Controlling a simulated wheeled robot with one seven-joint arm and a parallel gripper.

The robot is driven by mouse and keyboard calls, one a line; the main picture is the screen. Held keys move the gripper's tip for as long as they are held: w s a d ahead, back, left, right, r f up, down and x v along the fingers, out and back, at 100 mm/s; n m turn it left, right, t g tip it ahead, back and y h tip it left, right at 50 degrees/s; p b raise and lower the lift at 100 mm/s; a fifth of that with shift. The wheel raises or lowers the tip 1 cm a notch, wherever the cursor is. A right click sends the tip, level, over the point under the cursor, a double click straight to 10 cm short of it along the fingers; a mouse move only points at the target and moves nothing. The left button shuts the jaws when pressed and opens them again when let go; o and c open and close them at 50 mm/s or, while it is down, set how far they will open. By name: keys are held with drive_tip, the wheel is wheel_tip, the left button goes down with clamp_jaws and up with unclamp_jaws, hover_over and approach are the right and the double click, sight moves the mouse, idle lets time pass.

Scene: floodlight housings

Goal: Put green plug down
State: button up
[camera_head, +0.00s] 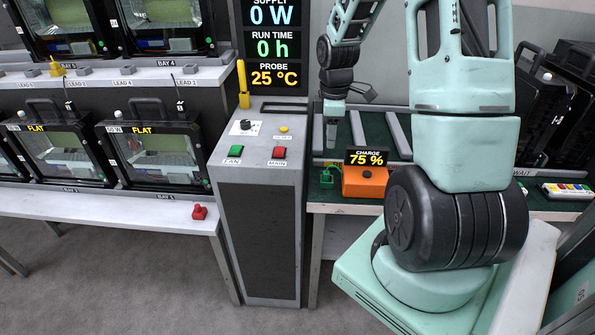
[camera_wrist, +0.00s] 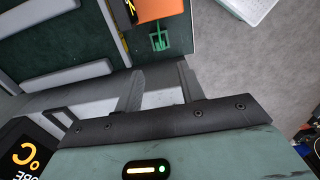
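The green plug (camera_head: 327,177) is on the dark green mat of the right-hand bench, just left of the orange charge box (camera_head: 365,182). The plug also shows near the top of the wrist view (camera_wrist: 159,37), close beside the orange box (camera_wrist: 150,8). My gripper (camera_head: 332,133) is above the bench, behind the plug in the head view. In the wrist view its two fingers (camera_wrist: 159,77) are spread apart with nothing held between them. The plug is beyond the fingertips, clear of them. Whether the plug touches the box is too small to tell.
A grey control cabinet (camera_head: 258,215) stands left of the bench. Grey rails (camera_head: 358,130) lie on the mat. A red plug (camera_head: 199,212) is on the left bench's front edge, below the floodlight housings (camera_head: 155,150). Dark cases (camera_head: 570,105) stand at the right.

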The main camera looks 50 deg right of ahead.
drive_tip(key=a+r, duration=0.3)
drive_tip(key=a, duration=0.9)
drive_tip(key=a+r, duration=0.2)
drive_tip(key=a, duration=1.1)
drive_tip(key=s+a+r, duration=0.2)
drive_tip(key=s+a, duration=1.3)
drive_tip(key=s, duration=0.2)
drive_tip(key=shift+a+r+y, duration=0.3)
drive_tip(key=shift+r, duration=0.1)
drive_tip(key=shift+r, duration=0.1)
